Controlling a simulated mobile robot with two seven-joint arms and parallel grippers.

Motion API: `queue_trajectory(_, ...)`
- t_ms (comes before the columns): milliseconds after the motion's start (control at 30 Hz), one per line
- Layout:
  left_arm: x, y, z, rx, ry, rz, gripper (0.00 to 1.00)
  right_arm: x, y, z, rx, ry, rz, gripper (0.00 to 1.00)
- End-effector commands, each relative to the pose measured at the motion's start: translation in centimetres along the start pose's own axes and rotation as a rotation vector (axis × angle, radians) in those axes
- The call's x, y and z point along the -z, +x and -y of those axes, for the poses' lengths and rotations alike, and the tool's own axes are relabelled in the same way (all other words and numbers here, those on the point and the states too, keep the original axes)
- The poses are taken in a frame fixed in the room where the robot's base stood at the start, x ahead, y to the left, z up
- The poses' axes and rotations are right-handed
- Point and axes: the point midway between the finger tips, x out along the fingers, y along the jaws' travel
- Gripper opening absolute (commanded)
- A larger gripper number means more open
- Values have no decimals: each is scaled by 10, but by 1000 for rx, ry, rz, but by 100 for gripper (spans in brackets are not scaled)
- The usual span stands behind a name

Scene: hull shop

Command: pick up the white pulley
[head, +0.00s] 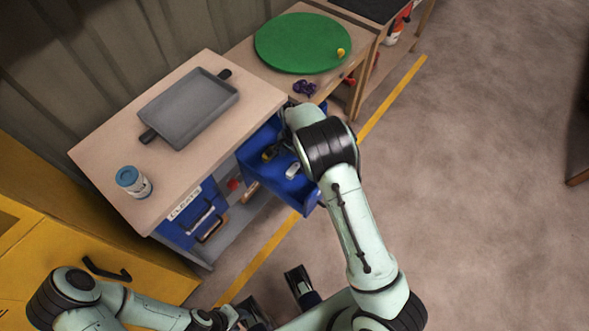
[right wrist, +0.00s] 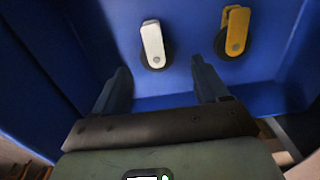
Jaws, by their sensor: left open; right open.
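The white pulley (right wrist: 152,42) lies in an open blue drawer (right wrist: 180,103), with a dark wheel at its lower end. It also shows small in the head view (head: 292,171). My right gripper (right wrist: 160,72) is open, its fingers pointing into the drawer. The white pulley appears beyond and between the fingertips, and nothing is held. In the head view my right arm hides that gripper. A yellow pulley (right wrist: 236,30) lies to the right of the white one. My left gripper (head: 277,296) is open and empty low in the head view, over the floor.
The bench (head: 150,200) above the drawer carries a grey tray (head: 188,107) and a blue-lidded jar (head: 132,182). A farther table has a green disc (head: 300,42) and a purple item (head: 304,87). A yellow cabinet (head: 60,250) stands at left.

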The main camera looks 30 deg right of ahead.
Motion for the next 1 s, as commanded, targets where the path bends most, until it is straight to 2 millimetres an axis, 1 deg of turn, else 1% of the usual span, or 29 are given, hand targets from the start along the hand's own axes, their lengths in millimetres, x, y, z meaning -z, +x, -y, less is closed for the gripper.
queue_trajectory(167, 0, 1, 0, 0, 0, -1, 43, -2, 13, -3, -1, 1, 0, 74)
queue_trajectory(300, 1, 2, 0, -1, 0, -3, 43, -5, 34, -8, -4, 0, 1, 74)
queue_trajectory(400, 2, 4, 1, -1, 0, -5, 43, -4, 48, -7, -2, 1, 0, 74)
queue_trajectory(500, 2, 4, 1, -1, 1, -5, 43, -4, 53, -6, 2, 0, -1, 74)
queue_trajectory(667, 2, 3, 0, -1, 1, -6, 43, -4, 52, -6, 2, 0, -1, 74)
queue_trajectory(767, 2, 3, 0, -1, 1, -6, 43, -4, 52, -6, 2, 0, -1, 44)
queue_trajectory(800, 2, 3, 0, -1, 1, -5, 43, -4, 52, -6, 2, 0, -1, 31)
queue_trajectory(833, 2, 3, 0, -1, 1, -5, 43, -4, 52, -6, 2, 0, -1, 22)
queue_trajectory(1000, 2, 3, 0, -1, 1, -6, 43, -4, 52, -6, 2, 0, -2, 21)
